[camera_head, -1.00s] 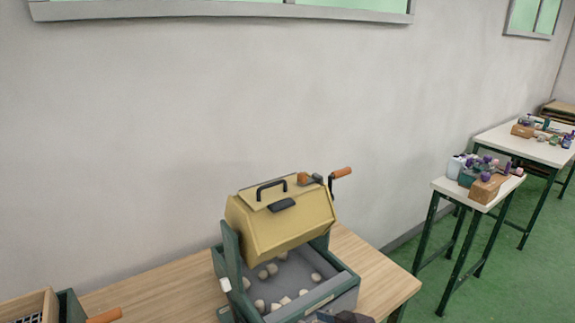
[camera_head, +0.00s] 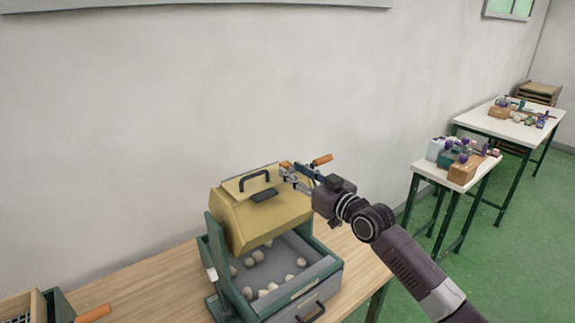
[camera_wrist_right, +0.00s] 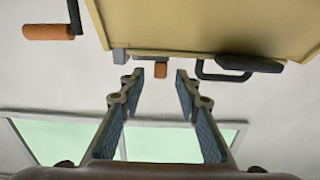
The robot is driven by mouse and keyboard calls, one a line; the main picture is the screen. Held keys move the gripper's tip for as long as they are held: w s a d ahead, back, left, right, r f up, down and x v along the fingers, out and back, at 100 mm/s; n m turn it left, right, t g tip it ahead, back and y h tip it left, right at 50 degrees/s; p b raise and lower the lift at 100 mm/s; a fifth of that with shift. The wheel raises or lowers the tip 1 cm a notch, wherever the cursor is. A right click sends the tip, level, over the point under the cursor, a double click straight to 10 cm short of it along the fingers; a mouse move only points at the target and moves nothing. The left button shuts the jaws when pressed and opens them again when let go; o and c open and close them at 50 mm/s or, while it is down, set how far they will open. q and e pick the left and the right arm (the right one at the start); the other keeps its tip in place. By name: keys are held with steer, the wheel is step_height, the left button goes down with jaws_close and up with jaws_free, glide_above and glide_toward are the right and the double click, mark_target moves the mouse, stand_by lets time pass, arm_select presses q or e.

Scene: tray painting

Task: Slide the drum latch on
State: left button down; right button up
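The yellow drum (camera_head: 262,215) sits in its green frame on the wooden table, with a black lid handle (camera_head: 254,181). It also shows along the top of the right wrist view (camera_wrist_right: 190,25), upside down. The latch's small orange knob (camera_wrist_right: 161,70) sticks out at the lid's edge, beside the black handle there. My right gripper (camera_head: 290,172) is at the drum's upper right corner. In the right wrist view its fingers (camera_wrist_right: 160,75) are open, with the knob seen between their tips; contact cannot be told. My left gripper is not in view.
The crank's orange grip (camera_head: 322,159) stands close behind my right gripper. A grey drawer tray (camera_head: 318,272) with several pale stones lies under the drum. Another box with an orange handle (camera_head: 93,314) is at lower left. Side tables (camera_head: 470,160) stand at right.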

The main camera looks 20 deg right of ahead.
mark_target(287, 168)
steer(key=shift+x, duration=1.55)
steer(key=shift+c, duration=0.4)
jaws_close()
